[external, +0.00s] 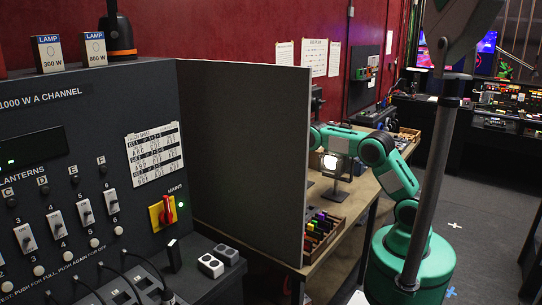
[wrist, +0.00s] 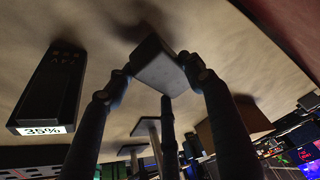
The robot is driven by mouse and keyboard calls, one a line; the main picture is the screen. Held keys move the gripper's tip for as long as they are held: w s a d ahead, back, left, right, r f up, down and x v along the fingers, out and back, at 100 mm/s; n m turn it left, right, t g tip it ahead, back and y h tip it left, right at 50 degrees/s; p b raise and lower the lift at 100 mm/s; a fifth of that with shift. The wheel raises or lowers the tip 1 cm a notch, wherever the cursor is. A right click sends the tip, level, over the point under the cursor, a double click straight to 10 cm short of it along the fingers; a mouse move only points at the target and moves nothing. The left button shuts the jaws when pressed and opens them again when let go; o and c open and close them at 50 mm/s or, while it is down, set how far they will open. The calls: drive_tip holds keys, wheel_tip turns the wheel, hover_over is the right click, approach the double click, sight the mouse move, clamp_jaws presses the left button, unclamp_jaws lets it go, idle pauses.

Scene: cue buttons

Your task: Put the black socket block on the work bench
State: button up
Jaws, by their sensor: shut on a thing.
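The tan work bench top (wrist: 230,30) fills the background. I cannot tell whether the block touches it. In the external view my green arm reaches over the wooden bench (external: 352,212), and its gripper end is hidden behind the grey partition (external: 250,150).
A black box labelled 35% (wrist: 48,90) is on the left in the wrist view. In the external view a lit lamp (external: 330,165) stands on the bench, with a tray of coloured items (external: 320,232) nearer.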

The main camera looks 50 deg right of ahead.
drive_tip(key=shift+f+b, duration=0.3)
drive_tip(key=shift+f, duration=1.15)
drive_tip(key=shift+f, duration=0.2)
drive_tip(key=o, duration=1.4)
drive_tip(key=shift+c, duration=0.2)
drive_tip(key=shift+r, duration=0.15)
drive_tip(key=p+v, duration=0.3)
drive_tip(key=v, duration=0.9)
drive_tip(key=shift+a, duration=0.1)
